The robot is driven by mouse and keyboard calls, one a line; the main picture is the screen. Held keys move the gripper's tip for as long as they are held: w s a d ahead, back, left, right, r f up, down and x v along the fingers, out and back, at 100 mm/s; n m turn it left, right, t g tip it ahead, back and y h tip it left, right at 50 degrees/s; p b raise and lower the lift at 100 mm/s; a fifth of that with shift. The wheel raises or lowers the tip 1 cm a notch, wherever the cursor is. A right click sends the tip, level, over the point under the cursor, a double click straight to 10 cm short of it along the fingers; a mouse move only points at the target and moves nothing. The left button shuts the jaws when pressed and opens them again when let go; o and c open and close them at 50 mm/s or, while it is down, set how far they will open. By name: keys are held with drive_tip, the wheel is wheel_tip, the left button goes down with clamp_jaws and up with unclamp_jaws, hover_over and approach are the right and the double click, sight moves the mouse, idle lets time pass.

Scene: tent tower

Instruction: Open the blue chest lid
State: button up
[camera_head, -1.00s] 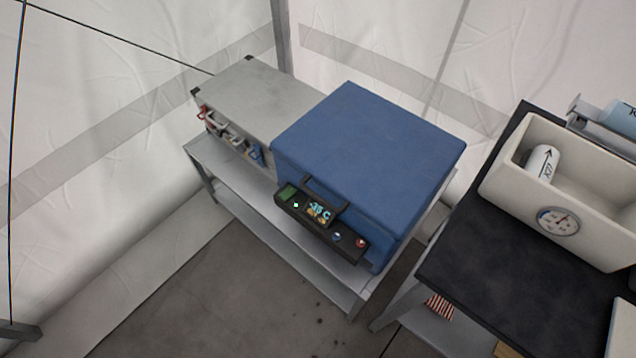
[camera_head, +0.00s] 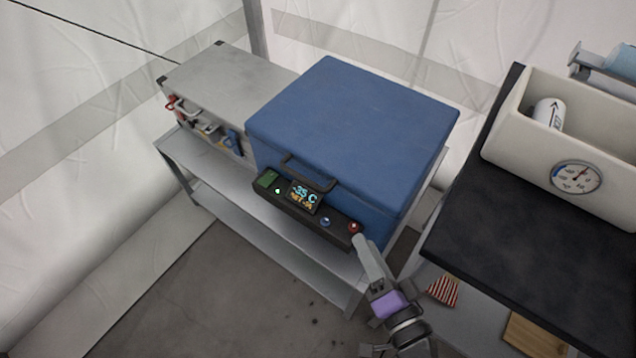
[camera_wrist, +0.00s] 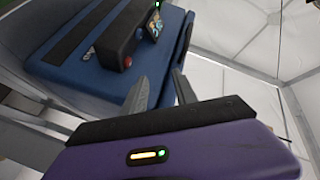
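The blue chest (camera_head: 350,130) stands on a grey metal table, with its lid shut. A dark handle (camera_head: 308,172) sits on the lid's front edge. Below it is a black control panel (camera_head: 310,213) with a lit display (camera_head: 306,196), a blue knob and a red button (camera_head: 354,227). My gripper (camera_head: 361,240) is in front of the panel's right end, close to the red button; I cannot tell whether it touches. In the wrist view my gripper (camera_wrist: 160,77) has its two fingers apart with nothing between them. The chest (camera_wrist: 75,75) and red button (camera_wrist: 127,62) also show there, tilted.
A grey metal case (camera_head: 225,85) with clips stands left of the chest. At right is a black-topped table (camera_head: 490,215) bearing a white bin (camera_head: 535,155) with a round gauge (camera_head: 576,177). A narrow gap separates the tables. Floor (camera_head: 230,300) in front is clear.

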sight(298, 174)
drive_tip(key=w+a+r+y, duration=0.1)
drive_tip(key=w+a, duration=0.3)
drive_tip(key=w, duration=0.1)
drive_tip(key=w+a+r+m+y+b, duration=0.1)
drive_tip(key=w+a+y, duration=0.1)
drive_tip(key=w+a, duration=0.3)
drive_tip(key=w+a+r+y, duration=0.1)
drive_tip(key=w+a, duration=0.4)
drive_tip(key=shift+w+a+m+y, duration=0.15)
drive_tip(key=shift+m+y, duration=0.15)
drive_tip(key=shift+f, duration=0.1)
drive_tip(key=shift+c, duration=0.2)
clamp_jaws()
idle(0.6)
